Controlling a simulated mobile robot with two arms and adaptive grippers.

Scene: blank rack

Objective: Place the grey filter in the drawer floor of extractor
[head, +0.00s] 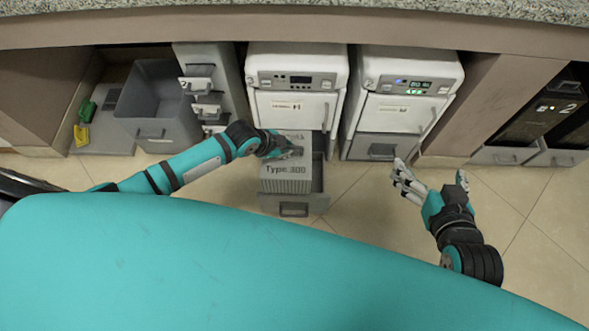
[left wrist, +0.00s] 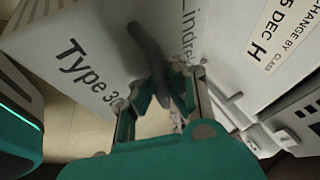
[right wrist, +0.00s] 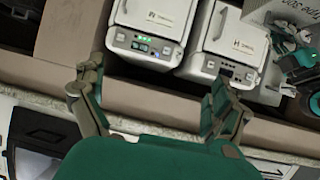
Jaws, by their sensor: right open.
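The grey filter (head: 286,178), a ribbed block marked "Type 300", is at the open drawer (head: 318,180) of the left extractor (head: 297,80). Whether it rests on the drawer floor cannot be told, as it hides most of the floor. My left gripper (head: 290,151) is at its top. In the left wrist view the fingers (left wrist: 165,82) are closed around the dark handle (left wrist: 148,50) of the filter (left wrist: 75,50). My right gripper (head: 432,182) is open and empty, above the floor at the right, apart from the filter. It also shows in the right wrist view (right wrist: 150,95).
A second extractor (head: 405,85) with a closed drawer stands to the right. A grey bin (head: 158,110) and yellow and green items (head: 82,134) are at the left. A counter edge (head: 300,28) overhangs the machines. The tiled floor (head: 350,205) between my arms is clear.

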